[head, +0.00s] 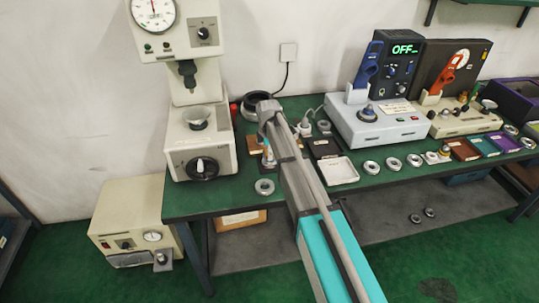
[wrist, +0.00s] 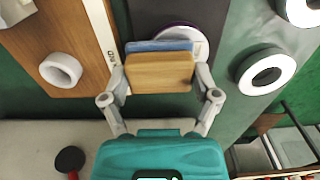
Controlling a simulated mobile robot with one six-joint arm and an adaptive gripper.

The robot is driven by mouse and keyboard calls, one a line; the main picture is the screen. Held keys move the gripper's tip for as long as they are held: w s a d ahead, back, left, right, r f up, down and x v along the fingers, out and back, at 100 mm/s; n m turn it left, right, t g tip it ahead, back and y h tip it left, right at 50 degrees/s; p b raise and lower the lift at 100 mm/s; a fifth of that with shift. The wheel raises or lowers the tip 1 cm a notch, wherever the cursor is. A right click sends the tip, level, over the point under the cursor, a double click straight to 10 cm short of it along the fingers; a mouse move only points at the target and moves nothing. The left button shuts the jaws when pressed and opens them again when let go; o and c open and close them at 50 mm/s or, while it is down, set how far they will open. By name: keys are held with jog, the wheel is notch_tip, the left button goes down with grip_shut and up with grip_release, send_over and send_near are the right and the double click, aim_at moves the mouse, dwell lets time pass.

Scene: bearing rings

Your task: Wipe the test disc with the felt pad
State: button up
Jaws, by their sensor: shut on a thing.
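In the wrist view my gripper (wrist: 160,80) is shut on the felt pad (wrist: 160,72), a wooden block with a blue layer on its far side. Just beyond the pad, a pale round disc (wrist: 197,42) on a dark surface is partly hidden behind it; it may be the test disc. I cannot tell whether the pad touches it. In the head view my arm covers much of this area, and I cannot make out the pad or the fingers clearly.
A wooden board with a white ring (wrist: 60,70) lies left of my gripper, with a pale marked strip (wrist: 101,30). Another ring (wrist: 266,72) lies to the right. In the head view, a press (head: 198,140) stands left, and a white tray (head: 337,171) and grey-blue device (head: 375,122) stand right.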

jog(key=shift+w, duration=0.1)
dwell(0.3)
jog(key=shift+r+p, duration=3)
jog(key=shift+r, duration=0.05)
jog(key=shift+r+p, duration=1.5)
jog(key=shift+p, duration=0.05)
jog(key=shift+f, duration=0.15)
